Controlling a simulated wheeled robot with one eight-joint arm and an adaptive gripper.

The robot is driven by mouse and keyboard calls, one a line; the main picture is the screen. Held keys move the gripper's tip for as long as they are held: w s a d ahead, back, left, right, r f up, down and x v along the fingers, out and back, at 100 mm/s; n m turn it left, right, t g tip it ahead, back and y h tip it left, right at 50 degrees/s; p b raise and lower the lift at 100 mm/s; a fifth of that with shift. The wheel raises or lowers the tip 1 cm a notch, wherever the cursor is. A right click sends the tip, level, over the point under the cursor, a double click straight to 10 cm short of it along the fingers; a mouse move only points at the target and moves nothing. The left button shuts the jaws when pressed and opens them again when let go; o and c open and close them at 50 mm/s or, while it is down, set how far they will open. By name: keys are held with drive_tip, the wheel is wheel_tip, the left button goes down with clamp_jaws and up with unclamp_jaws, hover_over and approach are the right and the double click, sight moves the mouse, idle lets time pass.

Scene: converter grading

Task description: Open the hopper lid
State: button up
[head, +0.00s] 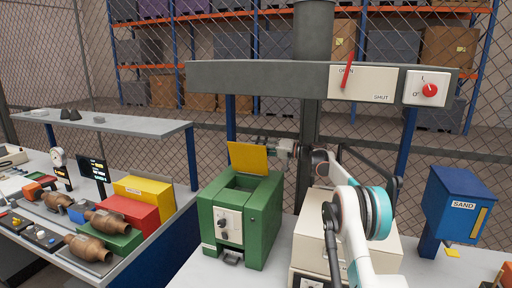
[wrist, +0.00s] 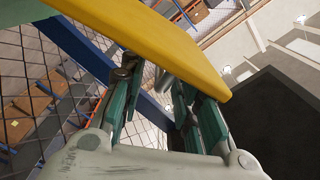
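The hopper lid is a yellow plate (head: 248,159) at the back of the green machine (head: 232,226). It stands raised, close to upright, and the dark hopper mouth in front of it is uncovered. My gripper (head: 272,147) is behind the lid's upper right part, reaching in from the right; its fingertips are partly hidden by the lid. In the wrist view the yellow lid (wrist: 160,45) crosses the top close to the fingers. The gripper (wrist: 158,85) shows its two green fingers apart, with nothing held between them. Whether a finger touches the lid I cannot tell.
A cream cabinet (head: 309,238) stands right of the green machine, under my arm. A blue sand box (head: 459,204) is further right. A grey overhead beam (head: 260,80) carries a red lever (head: 347,72). A bench with converters (head: 88,249) is at left.

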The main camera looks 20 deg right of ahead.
drive_tip(key=v, duration=1)
drive_tip(key=shift+s+d, duration=0.2)
drive_tip(key=shift+d, duration=0.15)
